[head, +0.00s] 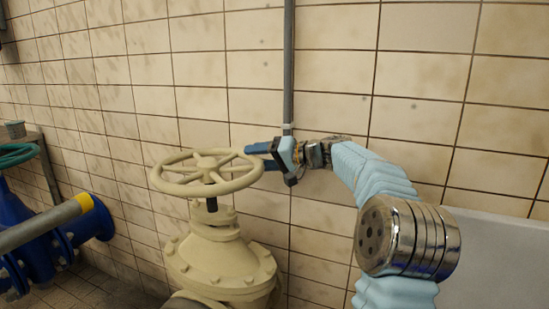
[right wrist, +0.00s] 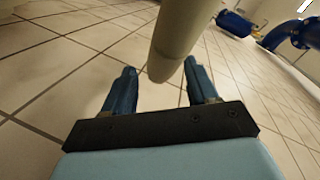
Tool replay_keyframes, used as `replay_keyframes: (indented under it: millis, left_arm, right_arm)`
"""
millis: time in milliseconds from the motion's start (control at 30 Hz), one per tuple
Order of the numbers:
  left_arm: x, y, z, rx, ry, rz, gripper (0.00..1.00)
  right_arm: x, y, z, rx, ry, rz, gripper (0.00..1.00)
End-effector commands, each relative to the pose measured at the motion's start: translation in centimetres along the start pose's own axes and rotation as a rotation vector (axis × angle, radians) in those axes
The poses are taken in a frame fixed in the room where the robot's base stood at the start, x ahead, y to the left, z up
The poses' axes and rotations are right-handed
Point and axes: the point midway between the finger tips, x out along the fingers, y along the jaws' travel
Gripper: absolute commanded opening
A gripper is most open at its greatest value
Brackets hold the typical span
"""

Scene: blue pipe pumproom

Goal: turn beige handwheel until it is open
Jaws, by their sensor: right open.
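The beige handwheel (head: 207,172) sits roughly level on top of a beige valve body (head: 222,262), left of the middle in the head view. Its rim and spokes show clearly. My right gripper (head: 258,156) comes from the right and is at the wheel's right-hand rim, its blue fingers apart. In the right wrist view, a beige bar, seemingly the wheel's rim (right wrist: 177,40), reaches down between the two open fingers (right wrist: 160,68). Whether a finger touches it I cannot tell. My left gripper is not in view.
A tiled wall (head: 330,75) stands close behind the wheel, with a vertical grey pipe (head: 288,70) on it. At the left are a blue valve (head: 92,222) with a green handwheel (head: 14,156) and a grey bar with a yellow end (head: 40,229). Tiled floor shows below.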

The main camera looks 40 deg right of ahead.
Motion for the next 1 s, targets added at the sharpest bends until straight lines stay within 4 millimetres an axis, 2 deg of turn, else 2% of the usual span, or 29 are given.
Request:
replay_keyframes:
  millis: [167,400,533,700,967,1000]
  left_arm:
    - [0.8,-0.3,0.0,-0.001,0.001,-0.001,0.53]
    - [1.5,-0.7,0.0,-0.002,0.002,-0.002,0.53]
    - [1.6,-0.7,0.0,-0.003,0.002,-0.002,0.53]
    - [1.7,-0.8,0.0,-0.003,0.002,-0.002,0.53]
    - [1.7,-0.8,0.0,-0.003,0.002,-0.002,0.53]
    - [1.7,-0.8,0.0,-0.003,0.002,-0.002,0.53]
  right_arm:
    - [-3.4,0.2,0.1,-0.002,0.004,0.003,0.58]
    - [-9.3,0.2,0.0,-0.001,0.003,0.003,0.58]
    - [-11.6,0.1,0.0,-0.001,0.002,0.002,0.58]
    - [-13.0,0.1,0.0,0.000,0.001,0.001,0.58]
    - [-13.2,0.1,0.0,0.000,0.000,0.001,0.58]
    - [-13.2,0.1,0.0,0.000,0.000,0.001,0.53]
